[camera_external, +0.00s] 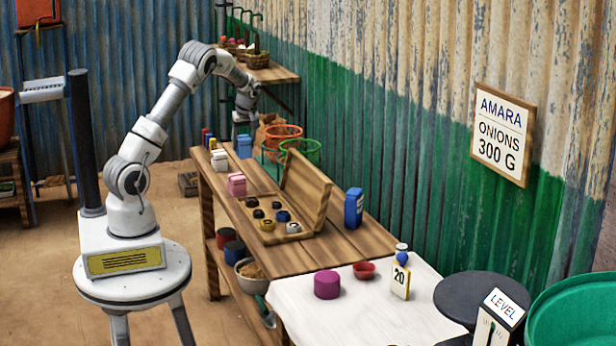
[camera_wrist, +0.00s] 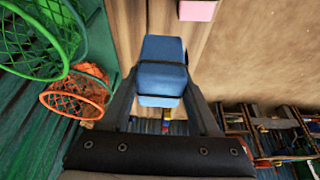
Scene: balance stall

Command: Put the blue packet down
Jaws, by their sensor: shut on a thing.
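The blue packet (camera_external: 243,147) is below my gripper (camera_external: 243,133) at the far end of the wooden table (camera_external: 340,246). In the wrist view the packet (camera_wrist: 163,66) sits between the two fingers of my gripper (camera_wrist: 162,92), which are shut on it. It looks upright and close to the tabletop. I cannot tell whether its base touches the wood.
Orange (camera_external: 284,132) and green (camera_external: 301,151) wire baskets stand beside the packet. White packets (camera_external: 219,160), a pink packet (camera_external: 237,185), an open wooden weights box (camera_external: 307,186) and a dark blue container (camera_external: 354,208) are along the table.

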